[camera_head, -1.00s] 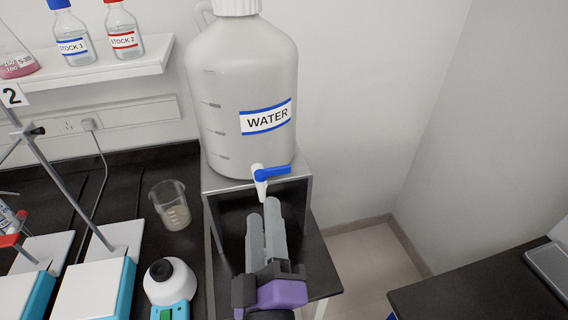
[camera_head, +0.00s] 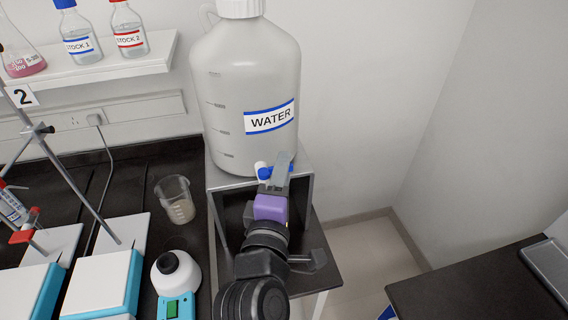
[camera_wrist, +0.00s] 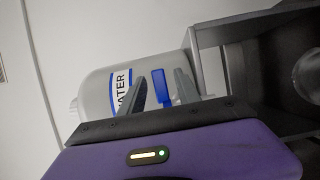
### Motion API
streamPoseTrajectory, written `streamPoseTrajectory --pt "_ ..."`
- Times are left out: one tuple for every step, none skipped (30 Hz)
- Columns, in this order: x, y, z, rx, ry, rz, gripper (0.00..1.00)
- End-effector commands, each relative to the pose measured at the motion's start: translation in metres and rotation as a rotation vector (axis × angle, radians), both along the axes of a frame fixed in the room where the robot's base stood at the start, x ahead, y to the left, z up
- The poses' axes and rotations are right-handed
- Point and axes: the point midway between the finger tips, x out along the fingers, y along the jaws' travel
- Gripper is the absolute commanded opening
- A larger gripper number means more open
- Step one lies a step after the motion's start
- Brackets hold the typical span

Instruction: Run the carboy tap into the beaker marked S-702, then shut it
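The white carboy (camera_head: 246,90) labelled WATER stands on a grey stand (camera_head: 308,190). Its tap has a white body (camera_head: 261,171) and a blue lever (camera_head: 265,174), partly hidden by my gripper (camera_head: 274,172). In the wrist view, the blue lever (camera_wrist: 161,87) shows between the two fingers of my gripper (camera_wrist: 163,90), with gaps beside it, so the gripper is open around it. A glass beaker (camera_head: 176,198) stands on the bench left of the stand; its marking is not readable. I cannot make out a beaker marked S-702. My arm hides much of the space under the tap.
A white and teal device with a round top (camera_head: 176,275) stands left of the stand. White and teal hotplates (camera_head: 110,240) with rods are farther left. Stock bottles (camera_head: 80,38) sit on a wall shelf. A dark table (camera_head: 470,285) is at right.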

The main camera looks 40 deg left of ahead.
Motion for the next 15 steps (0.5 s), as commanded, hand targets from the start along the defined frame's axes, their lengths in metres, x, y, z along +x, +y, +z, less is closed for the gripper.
streamPoseTrajectory --pt "0.005 0.0029 0.0017 0.001 0.0 0.0 0.39" --pt "0.0073 0.0037 0.0013 0.001 0.0 0.0 0.39" --pt "0.0096 0.0047 0.001 0.001 0.0 0.0 0.39" --pt "0.011 0.0054 0.0006 0.001 0.0 0.0 0.39" --pt "0.0121 0.006 0.0003 0.001 0.0 0.0 0.39" --pt "0.0129 0.0066 0.0001 0.001 0.0 0.001 0.39" --pt "0.0134 0.0068 0.0001 0.001 0.0 0.001 0.39" --pt "0.0136 0.007 0.0001 0.001 0.0 0.001 0.39" --pt "0.0137 0.007 0.0 0.001 0.0 0.001 0.39" --pt "0.0136 0.007 0.0 0.001 0.0 0.001 0.39" --pt "0.0136 0.007 0.0 0.001 0.0 0.001 0.39" --pt "0.0135 0.0069 0.0 0.001 0.0 0.001 0.39" --pt "0.0135 0.0069 0.0 0.001 0.0 0.001 0.39" --pt "0.0134 0.0069 0.0 0.001 0.0 0.001 0.37" --pt "0.0134 0.0069 -0.0001 0.001 0.0 0.001 0.29"
